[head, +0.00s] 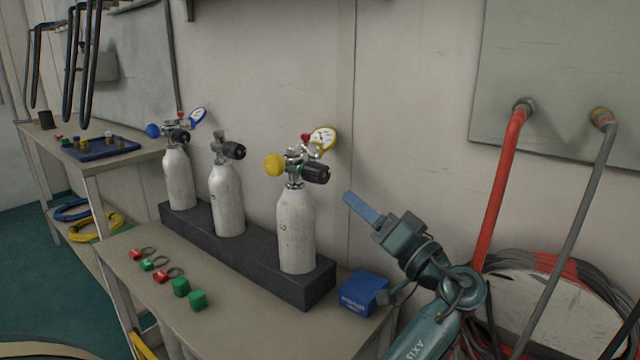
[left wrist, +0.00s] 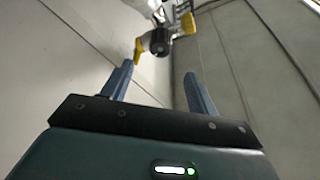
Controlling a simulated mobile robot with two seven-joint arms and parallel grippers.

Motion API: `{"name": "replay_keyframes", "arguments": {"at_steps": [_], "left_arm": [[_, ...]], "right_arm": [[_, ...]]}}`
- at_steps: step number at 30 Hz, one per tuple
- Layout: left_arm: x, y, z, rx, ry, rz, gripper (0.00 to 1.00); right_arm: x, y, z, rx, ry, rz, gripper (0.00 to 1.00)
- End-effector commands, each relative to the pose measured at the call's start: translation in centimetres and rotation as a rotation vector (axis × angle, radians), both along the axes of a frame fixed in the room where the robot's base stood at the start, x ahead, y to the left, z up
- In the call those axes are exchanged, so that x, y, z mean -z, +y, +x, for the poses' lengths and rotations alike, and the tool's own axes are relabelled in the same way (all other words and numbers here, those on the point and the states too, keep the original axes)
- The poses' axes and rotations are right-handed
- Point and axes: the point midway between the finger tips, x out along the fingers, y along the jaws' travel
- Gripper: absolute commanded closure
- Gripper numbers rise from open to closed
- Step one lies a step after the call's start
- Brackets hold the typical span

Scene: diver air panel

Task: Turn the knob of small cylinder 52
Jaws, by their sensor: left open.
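The rightmost small white cylinder (head: 295,235) stands upright in the dark rack; its small label looks like 52. Its valve carries a black knob (head: 316,173) facing right, a yellow knob (head: 273,165) on the left and a yellow-rimmed gauge (head: 322,139). My left gripper (head: 347,197) is right of and slightly below the black knob, apart from it. In the left wrist view my open, empty left gripper (left wrist: 158,80) has a black knob (left wrist: 158,42) beyond its fingertips, with yellow parts beside it. My right gripper is not in view.
Two more white cylinders (head: 178,180) (head: 227,200) share the dark rack (head: 315,285). A blue box (head: 363,292) sits at the table's right end. Green blocks (head: 197,300) and red and green tags lie at the front. Red and grey hoses (head: 500,180) hang at the right.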

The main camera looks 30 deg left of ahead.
Motion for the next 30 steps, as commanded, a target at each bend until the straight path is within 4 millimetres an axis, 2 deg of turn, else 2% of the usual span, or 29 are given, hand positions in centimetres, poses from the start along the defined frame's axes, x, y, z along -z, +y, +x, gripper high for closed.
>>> {"name": "replay_keyframes", "arguments": {"at_steps": [9, 15, 21, 30], "left_arm": [[-2.1, 6.1, 1.7, 0.0, -0.002, 0.002, 0.41], [-3.0, 9.2, 2.7, 0.001, 0.001, 0.002, 0.41], [-3.4, 10.5, 3.1, 0.003, 0.002, 0.001, 0.41], [-3.4, 10.7, 3.2, 0.004, 0.002, 0.001, 0.41]], "right_arm": [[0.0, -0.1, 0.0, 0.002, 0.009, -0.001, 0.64], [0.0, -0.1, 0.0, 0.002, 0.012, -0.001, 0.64], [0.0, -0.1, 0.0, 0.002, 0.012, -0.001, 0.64], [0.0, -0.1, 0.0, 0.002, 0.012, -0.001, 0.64]]}}
